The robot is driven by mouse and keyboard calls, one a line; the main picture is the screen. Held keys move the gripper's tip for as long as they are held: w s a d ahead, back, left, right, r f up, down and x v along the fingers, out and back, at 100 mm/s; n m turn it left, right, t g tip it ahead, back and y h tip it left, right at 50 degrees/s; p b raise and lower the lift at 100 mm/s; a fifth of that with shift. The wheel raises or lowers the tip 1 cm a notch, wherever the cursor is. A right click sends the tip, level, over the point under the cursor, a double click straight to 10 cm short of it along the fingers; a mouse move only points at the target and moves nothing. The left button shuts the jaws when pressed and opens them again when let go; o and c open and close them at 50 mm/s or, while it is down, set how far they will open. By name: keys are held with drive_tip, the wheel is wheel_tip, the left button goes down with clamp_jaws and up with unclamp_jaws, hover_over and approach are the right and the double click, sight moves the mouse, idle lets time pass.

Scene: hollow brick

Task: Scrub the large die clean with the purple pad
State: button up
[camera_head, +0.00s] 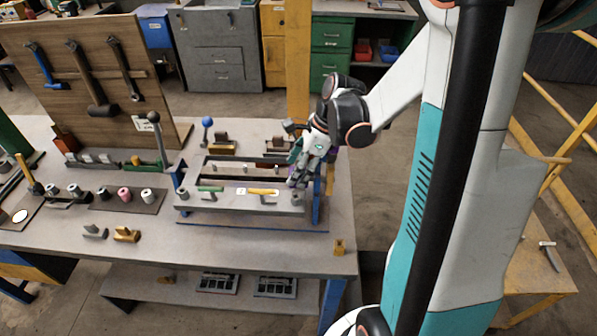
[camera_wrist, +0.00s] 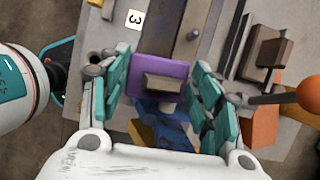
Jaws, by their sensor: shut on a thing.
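My gripper (camera_head: 308,165) is at the right end of the grey slotted fixture on the bench. In the wrist view its teal fingers (camera_wrist: 158,82) are closed about the purple pad (camera_wrist: 140,75), which has a brown block-shaped grip on top. In the head view my gripper mostly hides the pad. A long brownish-grey metal piece (camera_wrist: 183,25) runs up from the pad, beside a white card marked 3 (camera_wrist: 134,19). I cannot tell for sure whether it is the large die, or whether the pad touches it.
The fixture (camera_head: 225,205) carries green and yellow bars. A lever with a blue knob (camera_head: 207,122) stands behind it. An orange knob (camera_wrist: 310,92) is right of my fingers. A tool board (camera_head: 85,75) stands at the left. The bench front (camera_head: 200,250) is mostly clear.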

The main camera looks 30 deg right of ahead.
drive_tip(key=shift+w+d+r, duration=0.1)
drive_tip(key=shift+w+d, duration=0.5)
drive_tip(key=shift+w, duration=0.25)
drive_tip(key=shift+w+d, duration=0.6)
drive_tip(key=shift+w, duration=0.2)
drive_tip(key=shift+w+d, duration=0.15)
drive_tip(key=shift+d, duration=0.25)
drive_tip(key=shift+w+d+r+b, duration=0.3)
drive_tip(key=shift+w+d+b, duration=0.1)
drive_tip(key=shift+w, duration=0.35)
drive_tip(key=shift+o, duration=0.2)
drive_tip(key=shift+w+d, duration=0.2)
drive_tip(key=shift+s+a+f, duration=0.1)
drive_tip(key=shift+s+a, duration=0.85)
drive_tip(key=shift+c, duration=0.2)
drive_tip(key=shift+s+a+f+b, duration=0.1)
drive_tip(key=shift+s+a, duration=0.45)
drive_tip(key=shift+s, duration=0.3)
drive_tip(key=shift+s+a+f+b, duration=0.1)
drive_tip(key=shift+s+a, duration=0.4)
drive_tip(key=shift+s, duration=0.4)
drive_tip(key=shift+s+a+f+b, duration=0.1)
drive_tip(key=shift+s+a, duration=0.45)
drive_tip(key=shift+s, duration=0.3)
drive_tip(key=shift+r, duration=0.15)
